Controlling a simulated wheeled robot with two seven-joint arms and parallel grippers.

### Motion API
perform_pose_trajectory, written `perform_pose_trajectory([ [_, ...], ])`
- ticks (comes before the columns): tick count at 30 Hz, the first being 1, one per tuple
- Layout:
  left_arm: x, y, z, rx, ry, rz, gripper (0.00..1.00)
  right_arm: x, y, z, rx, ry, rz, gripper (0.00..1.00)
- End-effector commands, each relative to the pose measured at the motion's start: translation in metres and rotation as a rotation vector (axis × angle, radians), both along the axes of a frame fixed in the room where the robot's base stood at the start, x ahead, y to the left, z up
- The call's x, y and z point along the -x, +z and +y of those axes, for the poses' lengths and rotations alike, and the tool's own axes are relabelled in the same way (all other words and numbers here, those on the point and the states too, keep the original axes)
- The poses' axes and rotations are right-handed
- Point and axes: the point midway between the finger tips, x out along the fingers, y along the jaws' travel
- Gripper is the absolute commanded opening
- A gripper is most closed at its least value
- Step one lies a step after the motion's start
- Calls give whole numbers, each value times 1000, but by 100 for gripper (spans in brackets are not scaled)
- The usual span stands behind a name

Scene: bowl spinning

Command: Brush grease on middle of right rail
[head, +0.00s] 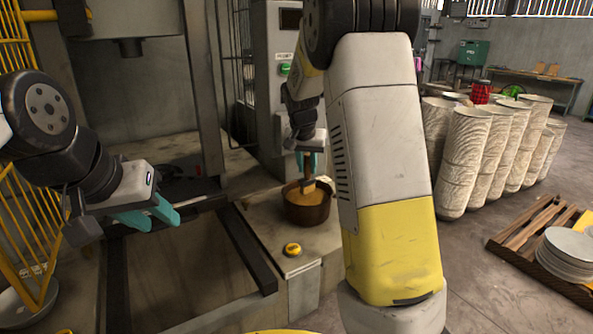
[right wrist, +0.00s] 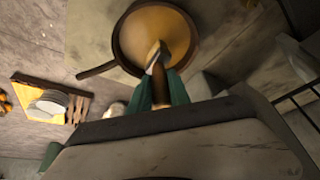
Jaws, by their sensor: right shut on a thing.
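My right gripper (head: 308,165) is shut on the wooden handle of a brush (head: 308,187), above a brown pot of yellowish grease (head: 308,213). In the right wrist view, the brush (right wrist: 156,58) points down into the pot (right wrist: 124,65), its tip at the grease; contact is hard to tell. The right rail (head: 247,250) is a dark bar on the machine bed, left of the pot. The left rail (head: 116,285) runs parallel to it. My left gripper (head: 163,222) has its teal fingers apart and empty, above the bed between the rails.
A yellow button (head: 292,249) sits on the ledge in front of the pot. A machine column stands behind the bed, and a yellow fence (head: 20,215) is at the left. Woven drums (head: 465,160) and a pallet with plates (head: 568,255) stand right. My right arm blocks the centre.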

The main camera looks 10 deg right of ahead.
Motion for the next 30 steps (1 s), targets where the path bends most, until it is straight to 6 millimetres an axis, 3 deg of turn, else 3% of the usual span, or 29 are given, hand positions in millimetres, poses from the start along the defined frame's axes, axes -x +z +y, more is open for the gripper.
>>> perform_pose_trajectory([
  [16,0,0,0,0,0,0,36,0,44,0,-1,0,-3,0],
  [30,0,0,0,0,0,0,36,0,48,0,-1,-1,-1,0],
])
